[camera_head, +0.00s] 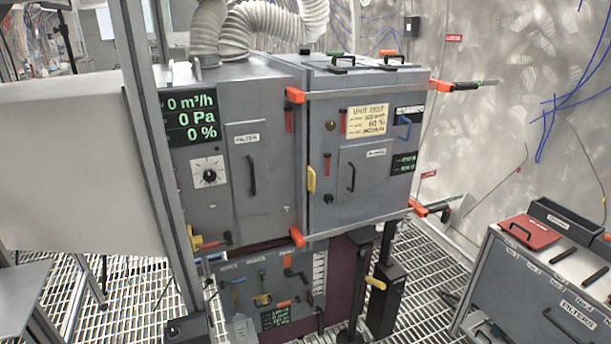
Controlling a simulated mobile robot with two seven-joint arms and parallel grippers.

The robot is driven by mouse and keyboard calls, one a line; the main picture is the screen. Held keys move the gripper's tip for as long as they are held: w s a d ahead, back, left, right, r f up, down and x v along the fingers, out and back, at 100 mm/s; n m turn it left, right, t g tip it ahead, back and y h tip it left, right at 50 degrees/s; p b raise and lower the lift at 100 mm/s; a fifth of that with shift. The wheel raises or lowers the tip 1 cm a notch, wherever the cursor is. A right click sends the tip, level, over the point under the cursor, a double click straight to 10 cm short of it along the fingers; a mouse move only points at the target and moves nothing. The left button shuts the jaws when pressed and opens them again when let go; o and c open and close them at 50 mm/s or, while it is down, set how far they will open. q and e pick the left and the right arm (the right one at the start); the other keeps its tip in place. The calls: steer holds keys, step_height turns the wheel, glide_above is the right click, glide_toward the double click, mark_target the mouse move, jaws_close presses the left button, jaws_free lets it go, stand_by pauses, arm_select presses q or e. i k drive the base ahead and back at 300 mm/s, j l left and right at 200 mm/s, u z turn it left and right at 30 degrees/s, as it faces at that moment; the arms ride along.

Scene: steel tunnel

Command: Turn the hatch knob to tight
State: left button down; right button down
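A grey cabinet stands in the middle, with a left section (272,205) and a right section (377,205). The left section has a round knob (210,177) on a white dial plate, and a panel labelled FILTER with a black handle (251,176). Which of these is the hatch knob, I cannot tell; no tight mark is readable. Neither of my grippers shows.
A display (191,116) reads 0 m³/h, 0 Pa and 0 %. A lower tool panel (262,290) is below. A filter cart (540,275) stands at right. A post (150,130) stands left. Grating shows between them.

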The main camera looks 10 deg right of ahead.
mark_target(328, 197)
steer(key=i+l, duration=0.2)
steer(key=l, duration=0.15)
steer(key=i+l, duration=0.15)
steer(key=l, duration=0.25)
steer(key=i+l, duration=0.2)
steer(key=l, duration=0.15)
steer(key=i+l, duration=0.15)
steer(key=l, duration=0.2)
steer(key=i+l, duration=0.2)
steer(key=l, duration=0.2)
